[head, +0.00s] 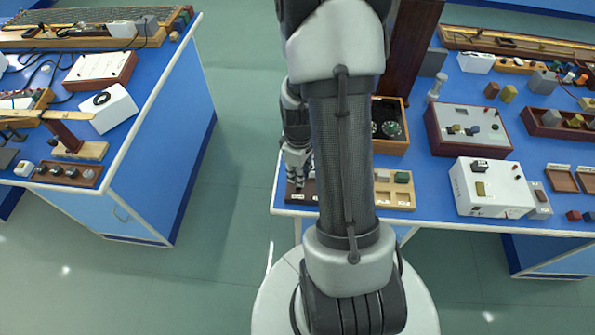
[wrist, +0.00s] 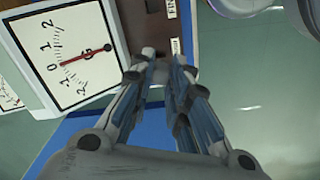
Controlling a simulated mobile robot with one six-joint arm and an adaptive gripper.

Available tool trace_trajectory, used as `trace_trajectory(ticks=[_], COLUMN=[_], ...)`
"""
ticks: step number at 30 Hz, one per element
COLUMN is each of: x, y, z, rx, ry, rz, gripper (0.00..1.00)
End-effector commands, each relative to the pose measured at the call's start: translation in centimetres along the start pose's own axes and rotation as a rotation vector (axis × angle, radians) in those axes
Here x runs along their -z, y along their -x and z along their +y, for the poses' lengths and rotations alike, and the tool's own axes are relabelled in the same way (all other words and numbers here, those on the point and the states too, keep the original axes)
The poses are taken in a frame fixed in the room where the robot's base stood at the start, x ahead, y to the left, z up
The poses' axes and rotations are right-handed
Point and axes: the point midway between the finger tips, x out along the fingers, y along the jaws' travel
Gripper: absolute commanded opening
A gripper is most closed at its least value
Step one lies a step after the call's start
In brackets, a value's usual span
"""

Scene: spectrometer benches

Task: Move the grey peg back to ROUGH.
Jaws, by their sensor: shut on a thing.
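My gripper (head: 297,165) is low over the front left corner of the right-hand bench. It is over a dark brown strip (head: 294,190) with small white labels. In the wrist view, the fingers (wrist: 165,62) are closed together on something, with a small grey patch (wrist: 155,94) between them that fits the grey peg. Most of it is hidden by the fingers. The dark strip (wrist: 158,28) lies beyond the fingertips. One label (wrist: 170,9) seems to begin with "FIN"; another (wrist: 175,46) is too small to read. I cannot tell whether the peg touches the strip.
A white dial meter (wrist: 66,50) with a red needle stands close beside the strip. A wooden tray (head: 398,201) with blocks is right of my arm, with an open wooden box (head: 403,145) behind. The bench's front edge is close. Floor (head: 225,190) separates it from the left bench.

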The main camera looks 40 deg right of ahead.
Motion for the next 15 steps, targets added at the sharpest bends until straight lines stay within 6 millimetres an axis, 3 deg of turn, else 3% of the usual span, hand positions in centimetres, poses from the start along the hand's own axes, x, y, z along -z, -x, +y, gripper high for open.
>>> trace_trajectory(ticks=[15], x=[0.0], y=[-3.4], z=[0.0], rx=[0.000], ry=[0.001], rz=[0.000], gripper=[0.00])
